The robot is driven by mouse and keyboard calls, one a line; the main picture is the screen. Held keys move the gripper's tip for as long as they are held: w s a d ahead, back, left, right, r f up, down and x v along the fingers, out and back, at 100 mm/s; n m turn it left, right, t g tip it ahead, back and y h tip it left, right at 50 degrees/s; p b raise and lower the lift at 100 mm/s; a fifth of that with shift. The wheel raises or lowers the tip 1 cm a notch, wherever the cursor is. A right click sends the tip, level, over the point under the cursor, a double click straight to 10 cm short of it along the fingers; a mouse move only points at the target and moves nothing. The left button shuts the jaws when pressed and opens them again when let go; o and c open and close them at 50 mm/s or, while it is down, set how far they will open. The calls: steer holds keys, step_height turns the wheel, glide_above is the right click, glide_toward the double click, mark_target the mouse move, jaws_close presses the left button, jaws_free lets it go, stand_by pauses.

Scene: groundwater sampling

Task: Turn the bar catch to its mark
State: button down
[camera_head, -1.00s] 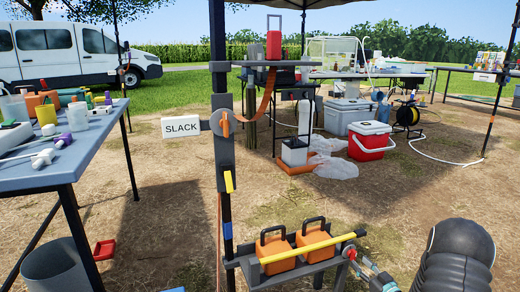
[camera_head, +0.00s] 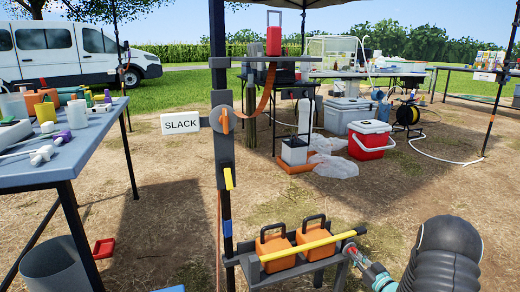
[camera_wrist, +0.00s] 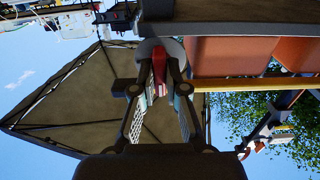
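The bar catch is a long yellow bar (camera_head: 306,249). It lies slanted across the front of two orange cases, rising to the right. A red grip (camera_head: 356,257) sits below the bar's right end, at the right of the grey rack (camera_head: 285,270). My gripper (camera_head: 371,268) is at this red grip, coming from the lower right. In the wrist view, the red piece (camera_wrist: 158,72) shows between the fingertips of my gripper (camera_wrist: 160,92). Whether both fingers press on it cannot be made out. The catch's mark cannot be picked out.
The orange cases (camera_head: 273,250) with dark handles sit in the rack. A blue-topped table (camera_head: 60,160) is at the left. Open dirt lies behind the rack.

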steer(key=m+p, duration=0.7)
steer(key=m, duration=1.1)
steer(key=shift+p, duration=0.3)
steer(key=c, duration=1.1)
jaws_free()
steer(key=shift+a, duration=0.1)
steer(key=v, duration=1.2)
